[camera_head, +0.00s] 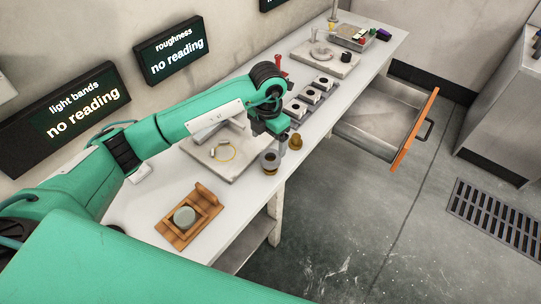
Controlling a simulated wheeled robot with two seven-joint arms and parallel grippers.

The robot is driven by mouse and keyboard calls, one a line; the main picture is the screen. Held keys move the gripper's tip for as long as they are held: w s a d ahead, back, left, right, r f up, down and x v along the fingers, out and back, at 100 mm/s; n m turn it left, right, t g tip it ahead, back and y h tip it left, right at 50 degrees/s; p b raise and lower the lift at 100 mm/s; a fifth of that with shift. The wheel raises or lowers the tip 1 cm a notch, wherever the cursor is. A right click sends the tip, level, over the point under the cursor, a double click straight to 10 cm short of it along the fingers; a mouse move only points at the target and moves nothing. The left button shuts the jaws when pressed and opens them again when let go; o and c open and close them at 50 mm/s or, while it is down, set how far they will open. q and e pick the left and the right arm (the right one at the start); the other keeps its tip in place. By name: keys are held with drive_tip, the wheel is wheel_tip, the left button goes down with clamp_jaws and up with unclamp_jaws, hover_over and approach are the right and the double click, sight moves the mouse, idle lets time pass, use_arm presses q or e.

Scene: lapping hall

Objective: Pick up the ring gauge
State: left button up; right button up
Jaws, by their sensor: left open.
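My left gripper (283,136) hangs over the bench's front edge, with its fingers small and partly hidden by the wrist; it is open. A small round piece with a grey, ring-like top and a brownish body (270,162) stands on the bench just below and left of the gripper, apart from it. It looks most like the ring gauge, but I cannot be sure. A brown, knob-like piece (295,142) stands just right of the fingers. A thin yellow ring (222,151) lies on a pale plate (205,160) to the left. My right gripper is out of view.
A wooden holder (207,194) with a grey disc (184,217) is on the near bench. White blocks with dark round tops (323,82) sit in a row beyond the gripper. An open drawer (375,125) with an orange front juts over the floor. Wall displays say "no reading".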

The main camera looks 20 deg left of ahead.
sight(270, 161)
use_arm(q)
wheel_tip(270, 161, down, 2)
drive_tip(key=shift+d+p, duration=0.1)
drive_tip(key=shift+p, duration=0.25)
drive_tip(key=f, duration=0.1)
drive_tip(key=f+p, duration=0.1)
drive_tip(key=f, duration=0.1)
drive_tip(key=shift+s+d+f, duration=0.1)
drive_tip(key=shift+d+f, duration=0.15)
drive_tip(key=shift+f, duration=0.5)
drive_tip(key=c, duration=1)
drive_tip(key=shift+c, duration=1.1)
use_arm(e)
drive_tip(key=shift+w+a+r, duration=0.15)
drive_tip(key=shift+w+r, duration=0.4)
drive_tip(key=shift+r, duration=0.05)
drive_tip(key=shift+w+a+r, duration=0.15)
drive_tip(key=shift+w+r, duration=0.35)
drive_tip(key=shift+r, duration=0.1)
